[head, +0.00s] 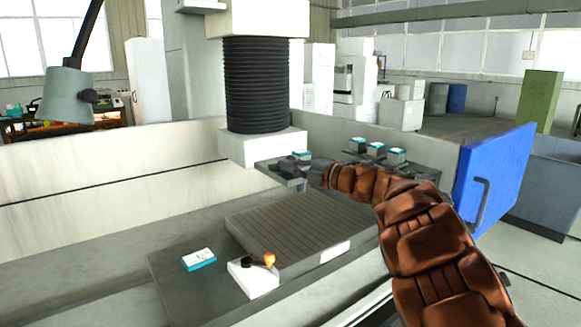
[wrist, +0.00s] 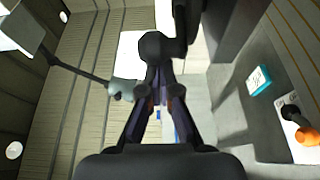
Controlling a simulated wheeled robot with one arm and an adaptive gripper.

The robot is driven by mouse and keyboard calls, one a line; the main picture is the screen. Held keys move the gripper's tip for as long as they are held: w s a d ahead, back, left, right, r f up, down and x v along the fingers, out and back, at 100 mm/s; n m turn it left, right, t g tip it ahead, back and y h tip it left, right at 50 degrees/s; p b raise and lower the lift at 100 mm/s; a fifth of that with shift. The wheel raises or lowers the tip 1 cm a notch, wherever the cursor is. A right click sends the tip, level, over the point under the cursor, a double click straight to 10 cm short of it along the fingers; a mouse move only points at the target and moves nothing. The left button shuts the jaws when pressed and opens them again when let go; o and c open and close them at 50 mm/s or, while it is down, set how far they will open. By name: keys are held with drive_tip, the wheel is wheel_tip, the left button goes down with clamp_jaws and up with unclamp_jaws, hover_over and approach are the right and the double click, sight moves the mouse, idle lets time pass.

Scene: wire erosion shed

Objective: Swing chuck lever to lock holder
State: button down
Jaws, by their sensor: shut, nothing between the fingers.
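A white block (head: 255,279) on the machine table carries a black pivot (head: 247,262) and a short lever with an orange knob (head: 268,259). The orange knob (wrist: 306,137) is also at the right edge of the wrist view. My gripper (head: 296,166) is shut and empty, above the far part of the table, well apart from this lever. In the wrist view my gripper (wrist: 161,92) points at a dark rounded shape (wrist: 152,48); I cannot tell what it is or whether they touch. I see no holder clearly in the block.
A teal and white box (head: 199,259) lies left of the white block. A slotted plate (head: 285,226) is behind it. Several small teal-topped boxes (head: 376,149) stand on the far ledge. A black bellows column (head: 256,85) rises behind my gripper. A blue door (head: 495,180) is at right.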

drive_tip(key=shift+a, duration=0.1)
drive_tip(key=s+d+b, duration=0.2)
drive_tip(key=s+d, duration=0.2)
drive_tip(key=s, duration=0.4)
drive_tip(key=shift+s+d, duration=0.2)
drive_tip(key=shift+s, duration=0.05)
idle(0.4)
